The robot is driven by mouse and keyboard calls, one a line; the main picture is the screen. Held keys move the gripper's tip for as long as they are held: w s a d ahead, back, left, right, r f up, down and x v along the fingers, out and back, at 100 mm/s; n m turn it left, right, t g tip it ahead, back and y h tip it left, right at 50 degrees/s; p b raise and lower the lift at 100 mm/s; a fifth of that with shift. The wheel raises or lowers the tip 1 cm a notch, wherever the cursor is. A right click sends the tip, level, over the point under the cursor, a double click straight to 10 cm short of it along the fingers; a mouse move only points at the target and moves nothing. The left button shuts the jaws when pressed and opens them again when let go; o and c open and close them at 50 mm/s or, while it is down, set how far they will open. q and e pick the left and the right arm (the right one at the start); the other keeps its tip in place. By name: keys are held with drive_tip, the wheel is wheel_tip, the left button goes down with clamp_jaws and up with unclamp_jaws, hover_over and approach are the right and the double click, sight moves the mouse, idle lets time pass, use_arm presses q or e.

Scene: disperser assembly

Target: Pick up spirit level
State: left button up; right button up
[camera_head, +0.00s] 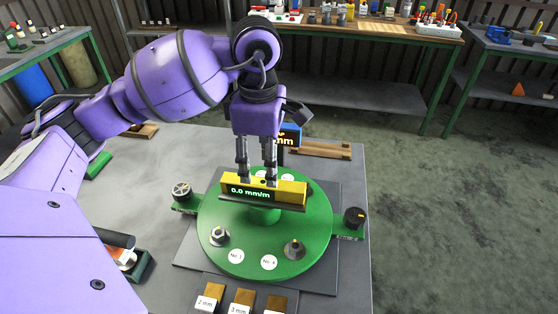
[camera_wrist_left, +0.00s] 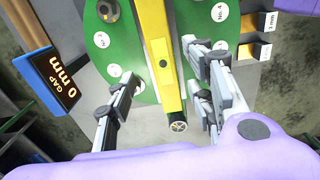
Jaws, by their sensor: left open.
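In the left wrist view the yellow level (camera_wrist_left: 158,60) runs between the two spread fingers (camera_wrist_left: 160,68), with a visible gap at the left finger. The gripper is open; whether the right finger touches the bar I cannot tell. My right gripper is not in view.
Black knobs (camera_head: 354,217) stick out at the disc's sides, and bolts (camera_head: 294,249) stand on it. A blue gap display (camera_head: 290,134) is behind. Labelled shim blocks (camera_head: 242,301) lie at the front. A workbench (camera_head: 330,28) with parts stands at the back; floor at right is clear.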

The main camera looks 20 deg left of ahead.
sight(263, 182)
use_arm(q)
drive_tip(key=shift+s+f, duration=0.2)
drive_tip(key=shift+f, duration=0.3)
drive_tip(key=shift+s+f, duration=0.15)
drive_tip(key=shift+f, duration=0.3)
wheel_tip(263, 182, down, 4)
drive_tip(key=shift+w+r+p, duration=0.1)
drive_tip(key=shift+p, duration=0.35)
drive_tip(key=shift+f, duration=0.35)
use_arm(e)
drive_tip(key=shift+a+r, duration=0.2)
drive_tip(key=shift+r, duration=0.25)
use_arm(q)
drive_tip(key=shift+c, duration=0.2)
drive_tip(key=shift+c, duration=1.4)
drive_tip(key=shift+w, duration=0.1)
clamp_jaws()
